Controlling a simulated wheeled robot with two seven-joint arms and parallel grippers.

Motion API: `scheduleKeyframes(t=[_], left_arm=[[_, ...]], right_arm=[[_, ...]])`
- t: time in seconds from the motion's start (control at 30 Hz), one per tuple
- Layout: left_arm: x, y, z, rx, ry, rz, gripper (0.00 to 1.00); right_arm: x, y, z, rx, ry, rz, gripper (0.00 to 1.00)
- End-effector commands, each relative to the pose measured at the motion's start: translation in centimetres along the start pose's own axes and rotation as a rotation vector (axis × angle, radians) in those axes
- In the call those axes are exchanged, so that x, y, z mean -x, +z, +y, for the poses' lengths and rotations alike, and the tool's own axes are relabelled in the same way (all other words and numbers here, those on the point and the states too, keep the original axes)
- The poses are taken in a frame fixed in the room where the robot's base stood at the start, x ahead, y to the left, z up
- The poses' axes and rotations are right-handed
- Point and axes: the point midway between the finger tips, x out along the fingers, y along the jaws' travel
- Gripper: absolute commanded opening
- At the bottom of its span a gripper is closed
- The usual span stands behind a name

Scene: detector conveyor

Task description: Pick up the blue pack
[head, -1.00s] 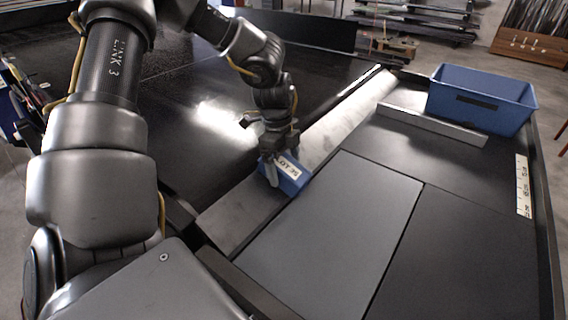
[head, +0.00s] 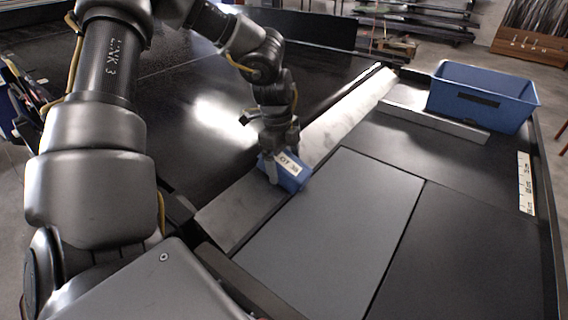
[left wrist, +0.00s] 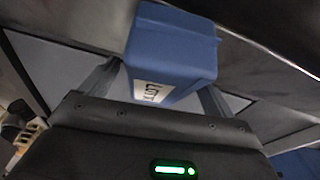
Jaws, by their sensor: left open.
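The blue pack (head: 290,172) with a white label lies on the light metal strip in the head view. My left gripper (head: 275,170) is down at the pack, its fingers on either side of it. In the left wrist view the blue pack (left wrist: 172,52) stands between the two spread fingers of my left gripper (left wrist: 165,85), its label partly hidden by the gripper body. The jaws are open; I cannot tell whether a finger touches the pack. My right gripper is not in view.
A blue bin (head: 482,96) stands at the far right, behind a low metal bar (head: 433,122). A flat grey panel (head: 335,225) right of the strip is clear. The dark, shiny conveyor surface (head: 185,110) lies to the left.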

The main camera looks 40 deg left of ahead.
Motion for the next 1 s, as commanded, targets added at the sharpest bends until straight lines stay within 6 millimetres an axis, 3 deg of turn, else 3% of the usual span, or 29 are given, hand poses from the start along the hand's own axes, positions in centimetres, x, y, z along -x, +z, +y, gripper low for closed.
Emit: scheduleKeyframes(t=[0.1, 0.6, 1.0], left_arm=[[0.0, 0.0, 0.0, 0.000, 0.000, 0.000, 0.88], [0.1, 0.0, 0.0, 0.000, -0.001, 0.001, 0.22], [0.7, -0.1, 0.0, -0.001, 0.000, 0.001, 0.21]], right_arm=[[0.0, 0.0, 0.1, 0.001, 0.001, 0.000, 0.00], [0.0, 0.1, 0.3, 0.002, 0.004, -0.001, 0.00], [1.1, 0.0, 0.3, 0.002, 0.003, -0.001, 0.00]])
